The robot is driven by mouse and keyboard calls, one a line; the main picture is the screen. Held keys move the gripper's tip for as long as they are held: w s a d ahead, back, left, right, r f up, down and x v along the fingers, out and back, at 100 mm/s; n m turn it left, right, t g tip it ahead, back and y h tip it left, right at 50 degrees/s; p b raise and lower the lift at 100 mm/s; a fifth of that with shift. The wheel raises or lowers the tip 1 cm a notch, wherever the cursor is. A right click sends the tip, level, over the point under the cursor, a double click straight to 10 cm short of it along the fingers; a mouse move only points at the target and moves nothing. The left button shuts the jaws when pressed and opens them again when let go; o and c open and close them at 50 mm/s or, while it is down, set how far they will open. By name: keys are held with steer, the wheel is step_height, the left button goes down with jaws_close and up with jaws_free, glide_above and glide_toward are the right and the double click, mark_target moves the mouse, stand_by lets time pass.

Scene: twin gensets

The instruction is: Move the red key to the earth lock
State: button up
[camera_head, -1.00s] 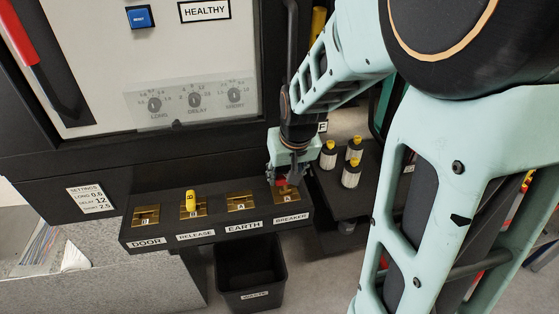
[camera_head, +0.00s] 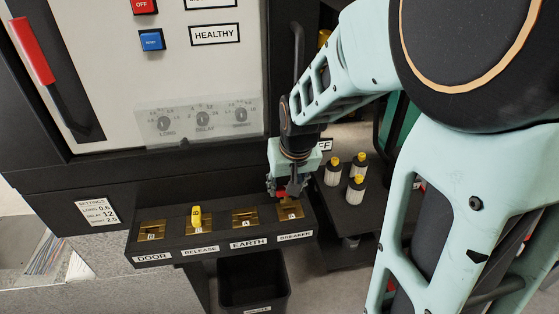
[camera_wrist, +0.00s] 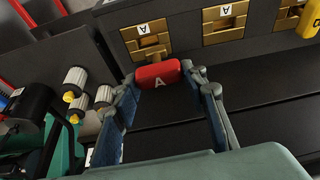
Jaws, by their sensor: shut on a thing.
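The red key (camera_wrist: 158,74), marked A, is between the fingertips of my gripper (camera_wrist: 160,80) in the wrist view.
A yellow key (camera_head: 196,215) stands in the release lock. The door lock (camera_head: 152,231) is at the far left. Several yellow-topped bottles (camera_head: 357,183) stand right of my gripper. A black waste bin (camera_head: 252,283) is below the lock shelf.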

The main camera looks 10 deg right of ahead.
steer(key=a+b, duration=0.4)
steer(key=a, duration=0.7)
steer(key=shift+f, duration=0.15)
stand_by(0.4)
steer(key=shift+f+b, duration=0.9)
steer(key=shift+b, duration=0.35)
steer(key=shift+f, duration=0.15)
steer(key=shift+f+b, duration=1.35)
steer(key=shift+b, duration=0.15)
